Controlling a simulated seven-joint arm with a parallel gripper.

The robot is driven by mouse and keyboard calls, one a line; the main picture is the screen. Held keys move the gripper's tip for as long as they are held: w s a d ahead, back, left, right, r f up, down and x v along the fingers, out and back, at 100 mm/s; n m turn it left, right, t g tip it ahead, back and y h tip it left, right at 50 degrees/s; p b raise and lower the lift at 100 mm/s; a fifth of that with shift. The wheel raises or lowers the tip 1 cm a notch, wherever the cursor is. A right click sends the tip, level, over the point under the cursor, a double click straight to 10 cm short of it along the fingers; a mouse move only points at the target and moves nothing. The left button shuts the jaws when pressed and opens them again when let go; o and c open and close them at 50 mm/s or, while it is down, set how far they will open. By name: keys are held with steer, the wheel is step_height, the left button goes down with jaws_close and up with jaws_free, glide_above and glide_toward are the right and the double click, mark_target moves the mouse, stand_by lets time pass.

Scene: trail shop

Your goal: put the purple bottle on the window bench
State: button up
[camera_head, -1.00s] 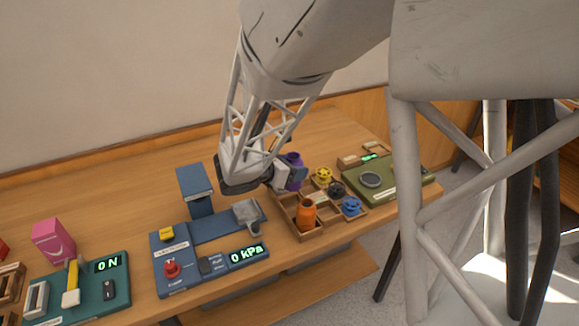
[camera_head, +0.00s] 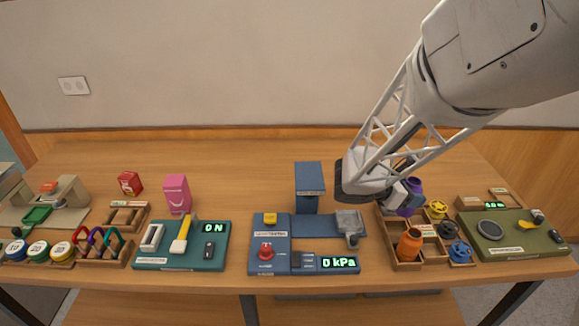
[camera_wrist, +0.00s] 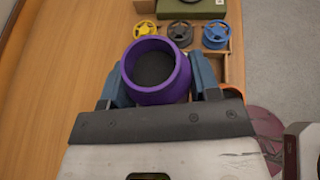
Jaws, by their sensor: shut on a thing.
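The purple bottle (camera_head: 415,190) stands at the back of a wooden compartment tray (camera_head: 405,264) on the right part of the bench. In the wrist view its open round mouth (camera_wrist: 156,66) faces the camera. My gripper (camera_head: 408,193) is shut on the bottle, with a blue finger on each side of it; the gripper also shows in the wrist view (camera_wrist: 158,82). The bottle's lower part is hidden, so I cannot tell if it touches the tray. No window bench can be made out in these frames.
An orange bottle (camera_head: 409,245) stands in the tray's front compartment. Yellow (camera_head: 437,209), dark (camera_head: 447,230) and blue (camera_head: 460,251) spools are at the right. The bench behind is clear.

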step_height(320, 180, up, 11)
steer(key=shift+r, duration=0.15)
steer(key=w+a+r+n+t+y, duration=0.1)
steer(key=w+a+n+t, duration=0.1)
steer(key=w+a, duration=0.65)
steer(key=w+a+n+t, duration=0.1)
steer(key=w+a, duration=0.5)
steer(key=a, duration=0.6)
steer(key=w+a+r+n+t+y, duration=0.1)
steer(key=w+a+n+t, duration=0.1)
steer(key=w+a, duration=0.65)
steer(key=a+f+n+t+y, duration=0.2)
steer(key=a+n+t+y, duration=0.2)
steer(key=a, duration=4)
step_height(320, 180, down, 12)
steer(key=shift+w+r, duration=0.2)
steer(key=shift+w, duration=0.25)
steer(key=shift+d+f, duration=0.1)
steer(key=shift+f, duration=0.05)
